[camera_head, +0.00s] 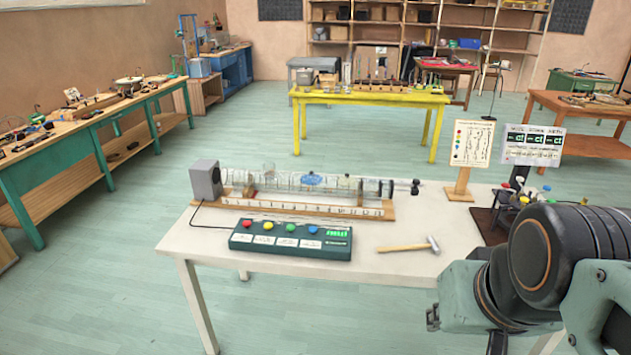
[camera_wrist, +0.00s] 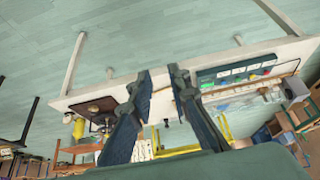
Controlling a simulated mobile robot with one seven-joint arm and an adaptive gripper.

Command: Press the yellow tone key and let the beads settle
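The dark green control box (camera_head: 283,245) lies near the front edge of the white table (camera_head: 380,262). Its yellow key (camera_head: 268,225) is second from the left, between the red key (camera_head: 248,223) and the green key (camera_head: 291,227). A clear tube (camera_head: 335,183) lies on a wooden stand behind the box, with blue material inside; single beads are too small to tell. A grey speaker-like block (camera_head: 206,181) stands at its left end. My gripper (camera_wrist: 160,77) is open and empty in the wrist view, apart from the box. The box also shows there, upside down (camera_wrist: 221,77).
A mallet (camera_head: 408,246) lies right of the box. A sign on a wooden stand (camera_head: 471,143), a display panel (camera_head: 533,146) and a dark base with coloured knobs (camera_head: 497,222) are at the table's right. A yellow table (camera_head: 370,97) stands behind. Open floor lies left.

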